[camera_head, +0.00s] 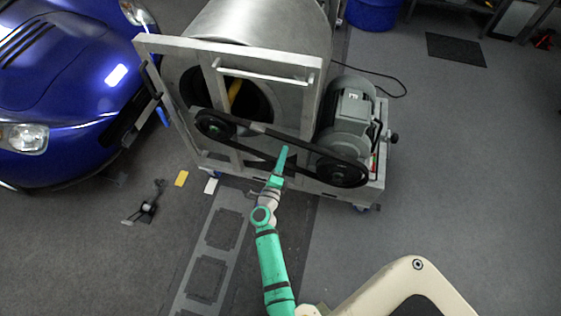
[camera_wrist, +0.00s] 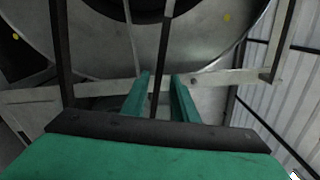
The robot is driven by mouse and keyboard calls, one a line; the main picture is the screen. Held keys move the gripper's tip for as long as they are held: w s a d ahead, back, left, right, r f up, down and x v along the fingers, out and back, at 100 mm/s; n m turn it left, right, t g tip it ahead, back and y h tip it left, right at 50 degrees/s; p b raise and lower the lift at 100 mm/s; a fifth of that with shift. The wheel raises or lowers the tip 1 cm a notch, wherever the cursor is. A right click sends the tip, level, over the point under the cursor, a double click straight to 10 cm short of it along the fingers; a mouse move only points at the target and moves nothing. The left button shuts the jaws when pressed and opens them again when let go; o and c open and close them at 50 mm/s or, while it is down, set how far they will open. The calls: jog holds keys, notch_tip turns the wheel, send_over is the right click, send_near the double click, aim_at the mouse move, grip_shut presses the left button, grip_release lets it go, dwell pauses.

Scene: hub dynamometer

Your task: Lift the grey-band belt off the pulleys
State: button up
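The black belt (camera_head: 310,148) runs around the left pulley (camera_head: 215,125) and the right pulley (camera_head: 343,172) on the front of the machine. A light grey patch (camera_head: 258,127) shows on its upper run. My gripper (camera_head: 284,152) reaches up to the belt between the two pulleys. In the wrist view its green fingers (camera_wrist: 160,90) are apart. A dark strip (camera_wrist: 163,45), likely a belt run, lines up between them. I cannot tell whether the fingers touch it. Another dark strip (camera_wrist: 60,50) passes to the left.
A metal frame (camera_head: 185,48) stands in front of a large steel drum (camera_head: 265,22). A grey motor (camera_head: 350,110) is at the right. A blue car (camera_head: 65,85) stands close at the left. A yellow block (camera_head: 181,178) lies on the floor. Floor at the right is clear.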

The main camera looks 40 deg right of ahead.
aim_at(285, 137)
jog(key=shift+x, duration=4.25)
grip_shut()
jog(key=shift+w+a+r, duration=0.1)
jog(key=shift+w+r, duration=0.05)
jog(key=shift+w+a+r, duration=0.2)
jog(key=shift+v, duration=2.85)
